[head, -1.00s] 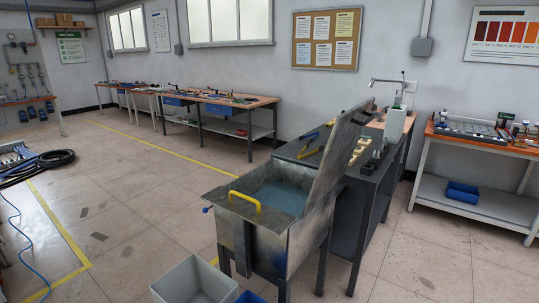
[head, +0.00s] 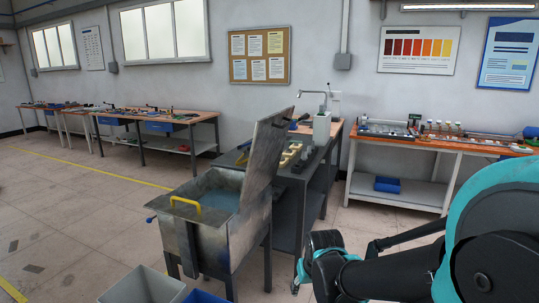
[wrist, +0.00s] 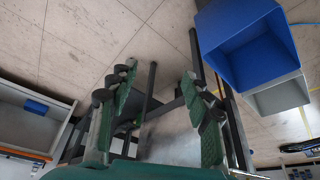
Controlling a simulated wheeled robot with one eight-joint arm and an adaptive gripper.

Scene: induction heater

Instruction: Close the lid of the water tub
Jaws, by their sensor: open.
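The water tub (head: 225,245) is a grey metal box on dark legs, with bluish water inside. Its lid (head: 266,155) stands raised, nearly upright, along the tub's right side. A yellow handle (head: 186,206) is on the tub's near-left rim. My gripper (head: 305,270) is to the right of the tub at the lower middle of the head view, apart from the lid. In the wrist view my gripper (wrist: 158,78) has its two green-padded fingers spread, with nothing between them. I cannot tell the lid apart in the wrist view.
A grey bin (head: 143,286) stands before the tub, and a blue bin (wrist: 243,45) shows in the wrist view. A dark workbench (head: 290,180) with tools adjoins the lid's side. An orange-topped bench (head: 395,143) stands at the right wall. Floor left of the tub is open.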

